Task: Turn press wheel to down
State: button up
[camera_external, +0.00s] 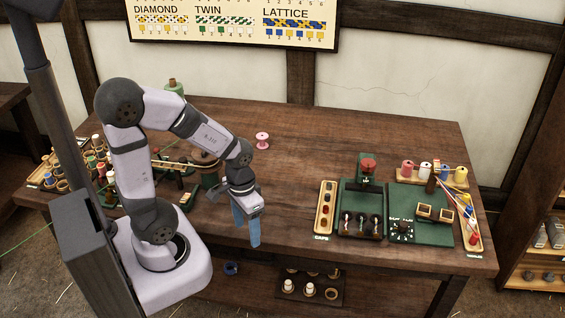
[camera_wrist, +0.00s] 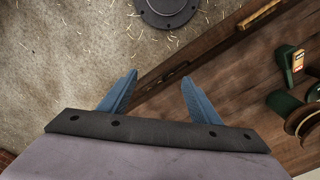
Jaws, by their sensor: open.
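A red wheel (camera_external: 368,164), which looks like the press wheel, sits on top of a green press (camera_external: 367,182) at the right of the bench. It is too small to tell its setting. My gripper (camera_external: 247,232) hangs at the bench's front edge, well left of the press, with its blue fingers pointing down. In the wrist view my gripper (camera_wrist: 158,80) is open, its fingers apart with nothing between them. The press and its wheel do not show in the wrist view.
A tray of caps (camera_external: 325,207) stands left of the press. A green board with a dial (camera_external: 402,230) lies to its right, near colored spools (camera_external: 426,170). A pink spool (camera_external: 262,141) stands farther back. The bench (camera_external: 300,180) is clear between my gripper and the caps tray.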

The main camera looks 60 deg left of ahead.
aim_at(362, 167)
jog(key=w+f+t+b, duration=0.1)
jog(key=w+t, duration=0.1)
jog(key=w, duration=0.5)
jog(key=w+f+t+b, duration=0.1)
jog(key=w+t+b, duration=0.1)
jog(key=w, duration=0.6)
jog(key=w+f+t+b, duration=0.1)
jog(key=w+t+b, duration=0.1)
jog(key=w, duration=0.5)
jog(key=shift+w+d+f+t, duration=0.2)
jog(key=shift+w+d+t, duration=0.2)
jog(key=shift+t, duration=0.4)
jog(key=shift+w+d+r+t+b, duration=0.1)
jog(key=shift+w+r+t+b, duration=0.9)
jog(key=shift+w+t, duration=1.25)
jog(key=shift+w+d+r+t+b, duration=0.1)
jog(key=shift+w+r+t+b, duration=0.95)
jog(key=shift+w, duration=2.2)
jog(key=shift+w+d+r+t+b, duration=0.1)
jog(key=shift+w+r+t+b, duration=0.9)
jog(key=shift+w+t, duration=1.3)
jog(key=shift+w+r+g, duration=0.15)
jog(key=shift+w+g, duration=0.35)
jog(key=shift+w, duration=0.05)
jog(key=shift+w+p, duration=1.05)
jog(key=shift+w, duration=2.5)
jog(key=c, duration=1.1)
